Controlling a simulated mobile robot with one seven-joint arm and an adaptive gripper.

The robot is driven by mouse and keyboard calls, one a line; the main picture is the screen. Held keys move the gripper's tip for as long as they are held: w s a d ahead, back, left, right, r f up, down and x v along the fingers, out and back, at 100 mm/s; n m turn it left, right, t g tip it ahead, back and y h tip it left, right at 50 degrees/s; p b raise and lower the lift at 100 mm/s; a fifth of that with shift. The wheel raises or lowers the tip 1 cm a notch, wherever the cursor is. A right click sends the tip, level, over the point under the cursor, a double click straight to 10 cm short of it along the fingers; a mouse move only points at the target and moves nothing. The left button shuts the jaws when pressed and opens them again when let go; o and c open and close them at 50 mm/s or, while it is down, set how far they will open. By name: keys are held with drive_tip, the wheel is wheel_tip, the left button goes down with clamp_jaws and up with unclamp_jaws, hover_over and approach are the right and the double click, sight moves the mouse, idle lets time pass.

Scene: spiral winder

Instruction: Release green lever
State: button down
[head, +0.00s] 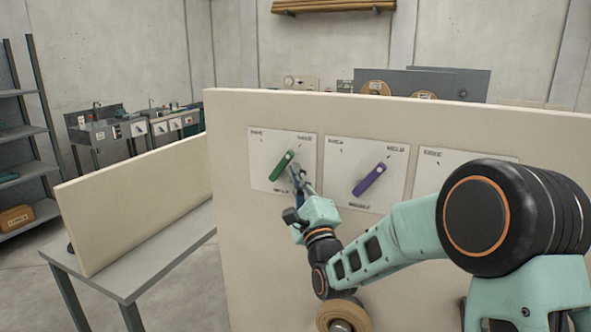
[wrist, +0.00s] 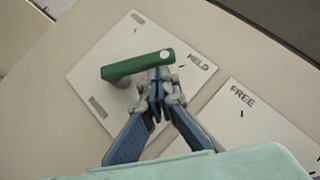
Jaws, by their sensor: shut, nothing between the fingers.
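The green lever (head: 282,165) is on a white plate (head: 262,150) on the upright cream panel, tilted with its upper end to the right. In the wrist view the green lever (wrist: 139,65) has its right end near the printed word HELD. My gripper (head: 298,172) is at the lever's right side in the head view. In the wrist view my gripper (wrist: 157,103) has its fingertips together just below the lever, with nothing between them. I cannot tell whether the fingertips touch the lever.
A purple lever (head: 370,179) sits on its own plate to the right. A third plate (head: 450,160) is partly hidden behind my arm. A grey table (head: 150,262) with a low cream board (head: 140,200) stands at left. Shelves (head: 22,135) are at the far left.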

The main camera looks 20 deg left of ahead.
sight(289, 158)
drive_tip(key=shift+a+r+n+g+p, duration=0.35)
drive_tip(key=shift+r+n+g, duration=0.25)
drive_tip(key=shift+n, duration=0.2)
idle(0.4)
drive_tip(key=shift+w+a+r+n+g+p, duration=0.1)
drive_tip(key=shift+a+r+n+g+p, duration=0.15)
drive_tip(key=shift+r+n+g, duration=0.2)
drive_tip(key=shift+a+r+n+g+p, duration=0.15)
drive_tip(key=shift+r+n+g+p, duration=0.2)
drive_tip(key=shift+n, duration=0.2)
drive_tip(key=a+n+g+h+p, duration=0.1)
drive_tip(key=a+n+p, duration=0.1)
drive_tip(key=a+r+n+g+h+p, duration=0.1)
drive_tip(key=a+n+g+h+p, duration=0.1)
drive_tip(key=p, duration=0.1)
drive_tip(key=a+r+n+g+h+p, duration=0.1)
drive_tip(key=a+n+p, duration=0.1)
drive_tip(key=shift+w+g+h, duration=0.2)
drive_tip(key=shift+g+h, duration=0.1)
drive_tip(key=shift+h, duration=0.1)
drive_tip(key=shift+a+p, duration=0.3)
drive_tip(key=shift+p, duration=0.2)
drive_tip(key=shift+w, duration=0.1)
